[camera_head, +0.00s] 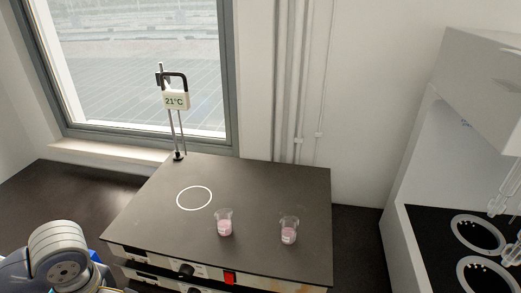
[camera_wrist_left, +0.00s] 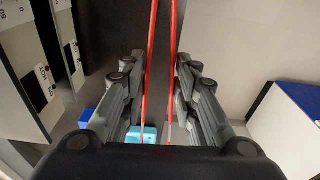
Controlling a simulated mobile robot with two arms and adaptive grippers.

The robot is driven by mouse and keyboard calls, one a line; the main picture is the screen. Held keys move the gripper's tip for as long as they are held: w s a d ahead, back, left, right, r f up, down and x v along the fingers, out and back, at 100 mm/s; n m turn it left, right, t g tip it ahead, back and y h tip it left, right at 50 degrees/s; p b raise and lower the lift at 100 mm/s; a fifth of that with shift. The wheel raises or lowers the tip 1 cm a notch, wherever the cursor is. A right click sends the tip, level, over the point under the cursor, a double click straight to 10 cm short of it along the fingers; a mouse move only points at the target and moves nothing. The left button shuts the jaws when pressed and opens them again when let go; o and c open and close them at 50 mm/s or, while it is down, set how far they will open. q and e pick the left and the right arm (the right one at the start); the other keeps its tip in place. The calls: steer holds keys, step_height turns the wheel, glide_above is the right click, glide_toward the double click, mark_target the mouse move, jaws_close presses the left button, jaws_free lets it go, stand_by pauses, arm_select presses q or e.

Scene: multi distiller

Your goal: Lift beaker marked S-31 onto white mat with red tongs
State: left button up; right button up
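Two clear beakers with pink liquid stand upright on the dark top of a heating unit in the head view: a left beaker (camera_head: 224,223) and a right beaker (camera_head: 289,231). Each has a pale label too small to read, so I cannot tell which is S-31. The red tongs (camera_wrist_left: 149,65) show in the left wrist view, their two arms running lengthwise between the fingers of my left gripper (camera_wrist_left: 161,62). The fingers close on the tongs from both sides. In the head view only my left arm shows, at the lower left. No white mat is visible. My right gripper is out of view.
A white ring (camera_head: 194,198) marks the heater top (camera_head: 265,188), left of the beakers. A stand with a 21°C display (camera_head: 175,100) rises at its back left corner. A white cabinet (camera_head: 425,150) with ringed black plates is at right. A blue-topped box (camera_wrist_left: 290,125) shows in the wrist view.

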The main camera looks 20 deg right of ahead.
arm_select(q)
steer(key=s+m, duration=0.1)
steer(key=m, duration=0.3)
steer(key=s+r+m+b, duration=0.1)
steer(key=m, duration=0.3)
steer(key=s+m+h, duration=0.1)
steer(key=m, duration=0.3)
steer(key=shift+s+a+r+t+b, duration=0.15)
steer(key=shift+a+r+t+b, duration=0.1)
steer(key=shift+t+b, duration=0.1)
